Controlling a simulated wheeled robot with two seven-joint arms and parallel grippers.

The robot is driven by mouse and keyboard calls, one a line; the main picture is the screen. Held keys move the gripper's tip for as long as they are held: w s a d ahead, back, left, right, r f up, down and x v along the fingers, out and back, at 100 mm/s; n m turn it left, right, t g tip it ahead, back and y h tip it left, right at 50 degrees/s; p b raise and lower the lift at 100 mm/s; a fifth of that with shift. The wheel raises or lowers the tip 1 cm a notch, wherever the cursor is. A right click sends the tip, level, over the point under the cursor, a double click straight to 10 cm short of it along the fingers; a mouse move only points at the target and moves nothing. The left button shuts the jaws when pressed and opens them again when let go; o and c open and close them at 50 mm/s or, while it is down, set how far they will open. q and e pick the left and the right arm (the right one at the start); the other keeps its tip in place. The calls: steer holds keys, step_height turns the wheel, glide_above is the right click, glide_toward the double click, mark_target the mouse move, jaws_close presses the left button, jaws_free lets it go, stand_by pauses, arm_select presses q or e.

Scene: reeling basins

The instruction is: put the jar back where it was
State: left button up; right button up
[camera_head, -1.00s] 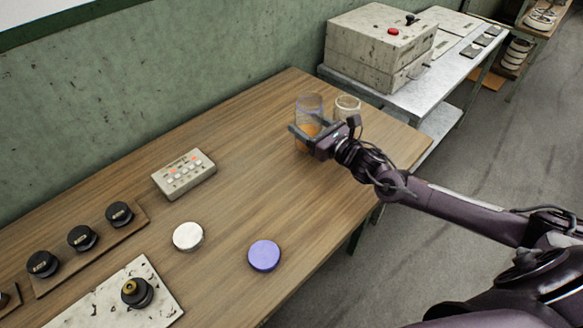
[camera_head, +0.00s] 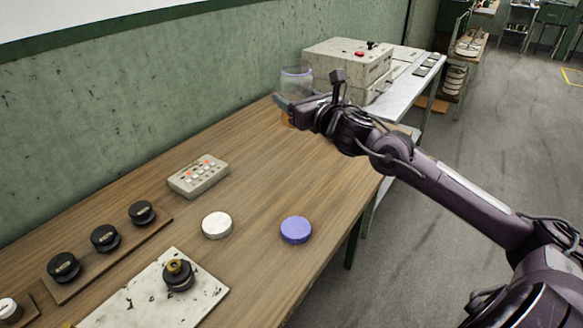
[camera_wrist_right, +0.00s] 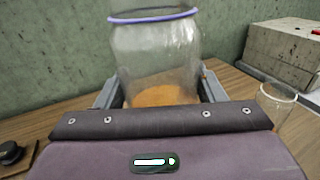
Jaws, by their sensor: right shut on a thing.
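The jar (camera_head: 296,80) is clear glass with a purple rim and orange contents low inside. In the head view it is over the far end of the wooden table, near the wall, and appears raised; its base is partly hidden. My right gripper (camera_head: 293,104) is shut around it. In the right wrist view the jar (camera_wrist_right: 157,60) stands upright and open-topped between the two fingers (camera_wrist_right: 158,92). My left gripper is not in view.
A second, empty-looking glass (camera_wrist_right: 277,103) stands close on the right; my arm hides it in the head view. A white lid (camera_head: 217,225), purple lid (camera_head: 296,230) and button box (camera_head: 198,176) lie nearer. A grey machine box (camera_head: 345,66) stands beyond the table.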

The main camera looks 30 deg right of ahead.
steer(key=shift+f, duration=7.9)
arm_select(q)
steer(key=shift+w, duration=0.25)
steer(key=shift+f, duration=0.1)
arm_select(e)
steer(key=shift+f, duration=0.1)
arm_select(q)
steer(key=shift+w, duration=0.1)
arm_select(e)
steer(key=o, duration=0.9)
steer(key=shift+o, duration=1.4)
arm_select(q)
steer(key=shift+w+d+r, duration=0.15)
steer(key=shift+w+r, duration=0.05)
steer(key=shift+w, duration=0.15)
